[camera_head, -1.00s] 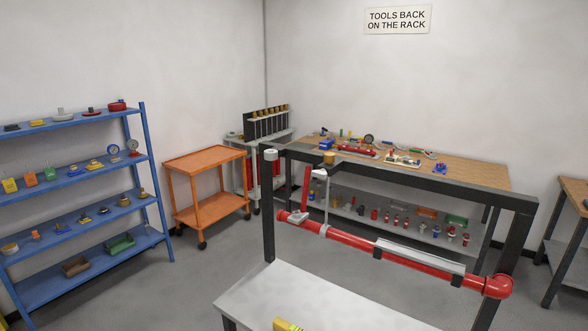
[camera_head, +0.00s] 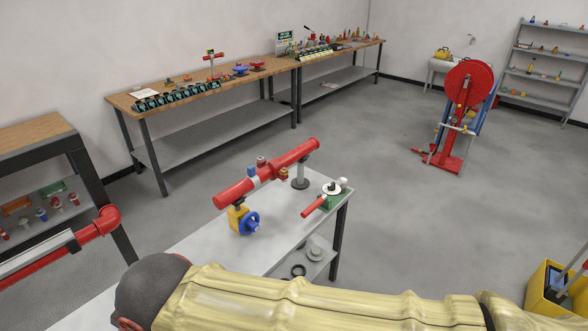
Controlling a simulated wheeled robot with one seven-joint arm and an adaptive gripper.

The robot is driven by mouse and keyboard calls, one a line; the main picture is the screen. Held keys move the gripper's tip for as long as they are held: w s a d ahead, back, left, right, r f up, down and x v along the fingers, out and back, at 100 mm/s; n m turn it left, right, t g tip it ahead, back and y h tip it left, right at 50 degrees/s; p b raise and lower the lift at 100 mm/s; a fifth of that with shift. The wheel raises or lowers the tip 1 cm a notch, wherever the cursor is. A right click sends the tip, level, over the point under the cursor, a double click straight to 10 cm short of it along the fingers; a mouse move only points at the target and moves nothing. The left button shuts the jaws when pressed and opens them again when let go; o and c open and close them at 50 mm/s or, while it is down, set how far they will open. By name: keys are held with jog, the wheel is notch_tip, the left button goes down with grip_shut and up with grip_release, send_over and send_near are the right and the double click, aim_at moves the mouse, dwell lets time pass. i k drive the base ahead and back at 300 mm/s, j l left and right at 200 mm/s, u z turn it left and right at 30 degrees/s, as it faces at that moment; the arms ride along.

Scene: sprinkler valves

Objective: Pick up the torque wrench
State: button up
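I cannot make out a torque wrench for certain in this view. On the near white table (camera_head: 196,243), a red pipe (camera_head: 268,172) stands on supports, with a blue handwheel (camera_head: 250,223) on a yellow valve body below its left end. A red-handled item (camera_head: 314,206) lies beside a green base with a white disc, at the table's right end; it is too small to name. My gripper is not in view.
Wooden workbenches (camera_head: 215,92) with small tools line the back wall. A red hose reel (camera_head: 468,90) stands on the floor at right, before a grey shelf (camera_head: 541,72). A yellow bin (camera_head: 541,298) is at lower right. Open floor (camera_head: 390,190) lies between them.

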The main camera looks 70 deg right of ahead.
aim_at(342, 182)
jog(key=z, duration=2.2)
